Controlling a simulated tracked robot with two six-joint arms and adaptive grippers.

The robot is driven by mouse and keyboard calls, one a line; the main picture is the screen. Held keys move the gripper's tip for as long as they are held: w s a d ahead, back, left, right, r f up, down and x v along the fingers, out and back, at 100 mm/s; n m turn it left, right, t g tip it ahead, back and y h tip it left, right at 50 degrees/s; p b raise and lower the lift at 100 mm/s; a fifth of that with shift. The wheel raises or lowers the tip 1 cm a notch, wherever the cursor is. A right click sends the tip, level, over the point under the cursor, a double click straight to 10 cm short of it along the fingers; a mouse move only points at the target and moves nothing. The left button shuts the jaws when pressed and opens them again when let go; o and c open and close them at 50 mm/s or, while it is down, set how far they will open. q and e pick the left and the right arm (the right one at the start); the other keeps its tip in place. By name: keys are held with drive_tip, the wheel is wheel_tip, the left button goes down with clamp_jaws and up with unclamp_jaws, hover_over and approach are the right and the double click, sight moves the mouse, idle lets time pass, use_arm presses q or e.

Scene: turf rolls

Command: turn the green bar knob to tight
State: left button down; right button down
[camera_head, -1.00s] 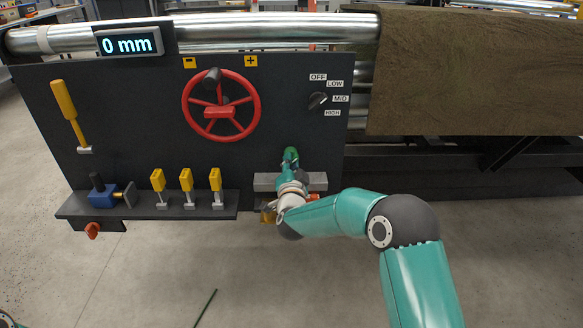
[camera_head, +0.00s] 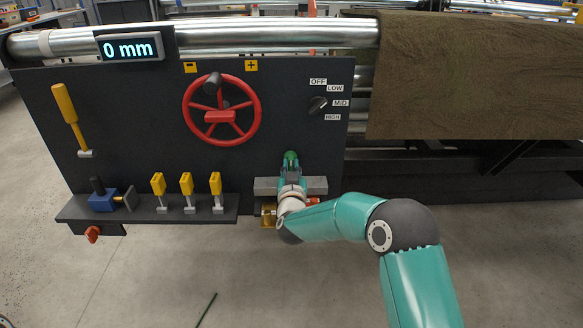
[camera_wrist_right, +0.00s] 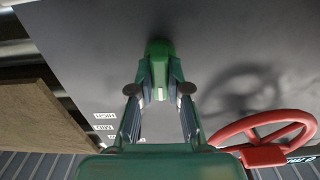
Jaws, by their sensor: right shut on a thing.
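The green bar knob (camera_head: 290,158) sits on the dark panel above a grey block, below the red wheel. My right gripper (camera_head: 291,170) reaches it from below and is shut on it. In the right wrist view the knob (camera_wrist_right: 158,62) lies between the two fingers of my right gripper (camera_wrist_right: 159,90), with its rounded end showing past them. Part of the knob is hidden by the fingers. No marking for tight can be read near it. My left gripper is not in view.
A red handwheel (camera_head: 221,107) and a small selector dial (camera_head: 318,104) are above the knob. A ledge (camera_head: 150,205) with yellow-handled parts and a blue block is to the left. The display (camera_head: 130,48) reads 0 mm. A brown turf sheet (camera_head: 470,80) hangs at right.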

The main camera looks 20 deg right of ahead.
drive_tip(key=shift+s+f, duration=0.1)
drive_tip(key=shift+f, duration=0.35)
drive_tip(key=c, duration=1.3)
unclamp_jaws()
drive_tip(key=shift+o, duration=0.9)
drive_tip(key=shift+r, duration=0.25)
drive_tip(key=v, duration=1.2)
